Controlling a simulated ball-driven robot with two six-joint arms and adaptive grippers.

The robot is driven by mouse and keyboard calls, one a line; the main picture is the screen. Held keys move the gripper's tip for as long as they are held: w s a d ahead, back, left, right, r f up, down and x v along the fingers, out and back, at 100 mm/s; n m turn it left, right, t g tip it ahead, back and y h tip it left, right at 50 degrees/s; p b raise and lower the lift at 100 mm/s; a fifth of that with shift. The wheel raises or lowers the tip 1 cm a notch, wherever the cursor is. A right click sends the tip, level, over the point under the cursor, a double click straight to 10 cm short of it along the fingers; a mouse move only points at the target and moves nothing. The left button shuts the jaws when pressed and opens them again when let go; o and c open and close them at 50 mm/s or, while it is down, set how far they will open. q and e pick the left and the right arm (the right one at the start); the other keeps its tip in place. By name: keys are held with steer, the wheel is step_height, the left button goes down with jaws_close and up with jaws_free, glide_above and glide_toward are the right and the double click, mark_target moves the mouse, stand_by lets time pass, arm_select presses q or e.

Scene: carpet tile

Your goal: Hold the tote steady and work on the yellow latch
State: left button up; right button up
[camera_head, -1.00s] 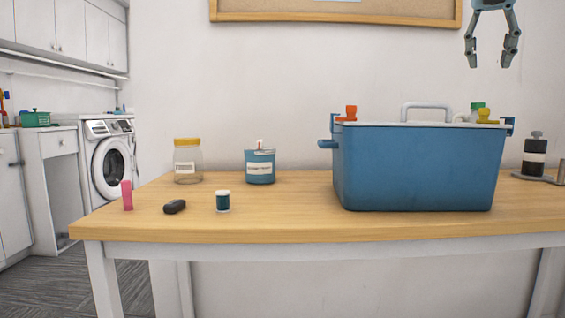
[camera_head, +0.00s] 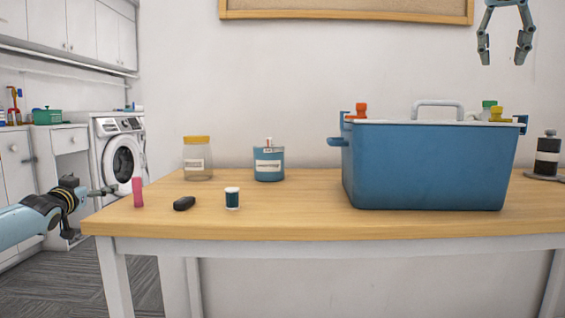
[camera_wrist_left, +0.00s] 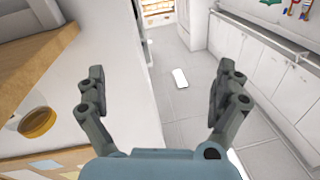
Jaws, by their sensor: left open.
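The blue tote (camera_head: 428,168) stands upright on the right part of the table, with a pale rim and a grey handle on top. A yellow piece (camera_head: 501,114), which looks like the yellow latch, sits at its right top edge. My left gripper (camera_head: 98,213) is at the table's left end, open and empty, far from the tote; its spread fingers also show in the left wrist view (camera_wrist_left: 158,75). My right gripper (camera_head: 503,62) hangs above the tote's right side, open and empty, fingers pointing down. The tote's far side is hidden.
A pink object (camera_head: 138,192), a black object (camera_head: 184,203) and a small dark jar (camera_head: 232,199) lie along the table's front left. A yellow-lidded jar (camera_head: 198,163) and a blue tin (camera_head: 269,166) stand behind. An orange piece (camera_head: 361,109) is on the tote's left top edge.

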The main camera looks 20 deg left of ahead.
arm_select(q)
steer(key=w+d+r+n+t+h, duration=0.1)
steer(key=w+d+r+n+h, duration=0.35)
steer(key=d+r, duration=0.6)
steer(key=w+d+r+n+t+h, duration=0.2)
steer(key=w+d+r+n+h, duration=0.45)
steer(key=r, duration=0.65)
steer(key=s+d+r+m+g+h, duration=0.1)
steer(key=d+r+m+h, duration=0.15)
steer(key=d, duration=0.95)
steer(key=m+g+h, duration=0.6)
steer(key=g+h, duration=0.2)
steer(key=h, duration=0.2)
glide_toward(348, 152)
steer(key=a, duration=0.2)
steer(key=s+a, duration=0.1)
steer(key=shift+s+r, duration=0.15)
steer(key=shift+r, duration=0.1)
steer(key=shift+d+f+m, duration=0.1)
steer(key=shift+d+m, duration=0.15)
steer(key=shift+g, duration=0.3)
steer(key=x, duration=1)
steer(key=shift+w+d+f, duration=0.1)
steer(key=shift+w+d, duration=0.05)
steer(key=shift+w, duration=0.05)
